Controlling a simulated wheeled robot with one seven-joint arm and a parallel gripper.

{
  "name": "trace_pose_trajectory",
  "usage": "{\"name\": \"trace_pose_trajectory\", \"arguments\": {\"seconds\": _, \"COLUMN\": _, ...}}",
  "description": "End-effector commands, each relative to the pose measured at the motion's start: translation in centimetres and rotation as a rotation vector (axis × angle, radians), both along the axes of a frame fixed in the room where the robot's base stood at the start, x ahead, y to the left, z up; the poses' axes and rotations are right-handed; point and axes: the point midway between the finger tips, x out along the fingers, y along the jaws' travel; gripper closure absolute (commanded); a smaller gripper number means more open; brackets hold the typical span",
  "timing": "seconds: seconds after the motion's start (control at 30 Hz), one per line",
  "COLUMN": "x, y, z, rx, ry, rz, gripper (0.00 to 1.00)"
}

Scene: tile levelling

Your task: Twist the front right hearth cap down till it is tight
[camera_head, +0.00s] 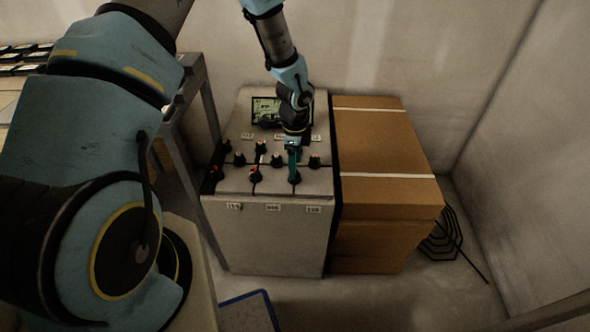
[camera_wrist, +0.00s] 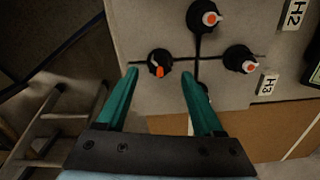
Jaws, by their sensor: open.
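In the head view the cap (camera_head: 294,178) sits at the front right of the grey cabinet top, partly behind my fingers. My gripper (camera_wrist: 160,72) is open, with its two teal fingers apart and nothing between them that I see held. The cap lies midway between the fingertips in the wrist view, slightly beyond them. In the head view my gripper (camera_head: 293,163) points down over it. I cannot tell the exact gap in height.
Other black caps stand close by: the back right cap (camera_wrist: 241,58) and a middle cap (camera_wrist: 203,15) with orange-white tips. The grey cabinet (camera_head: 265,240) has a screen (camera_head: 267,111) at its back. Cardboard boxes (camera_head: 385,190) stand right against it. A blue-edged crate (camera_head: 248,312) lies in front.

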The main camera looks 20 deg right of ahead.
Motion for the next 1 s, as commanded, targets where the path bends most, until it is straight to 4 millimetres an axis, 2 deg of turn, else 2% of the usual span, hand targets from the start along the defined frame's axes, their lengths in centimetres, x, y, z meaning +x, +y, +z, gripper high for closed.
{"name": "trace_pose_trajectory", "arguments": {"seconds": 0.03, "x": 0.2, "y": 0.0, "z": 1.2, "rx": -0.003, "ry": -0.003, "rz": 0.002, "gripper": 0.31}}
{"name": "trace_pose_trajectory", "arguments": {"seconds": 0.2, "x": 0.1, "y": 0.0, "z": 4.5, "rx": -0.002, "ry": -0.002, "rz": 0.002, "gripper": 0.31}}
{"name": "trace_pose_trajectory", "arguments": {"seconds": 0.4, "x": 0.1, "y": 0.0, "z": 7.0, "rx": -0.002, "ry": -0.001, "rz": 0.001, "gripper": 0.31}}
{"name": "trace_pose_trajectory", "arguments": {"seconds": 0.57, "x": 0.0, "y": 0.0, "z": 7.7, "rx": 0.001, "ry": -0.001, "rz": 0.000, "gripper": 0.31}}
{"name": "trace_pose_trajectory", "arguments": {"seconds": 1.0, "x": 0.1, "y": 0.1, "z": 7.7, "rx": 0.001, "ry": -0.001, "rz": 0.005, "gripper": 0.31}}
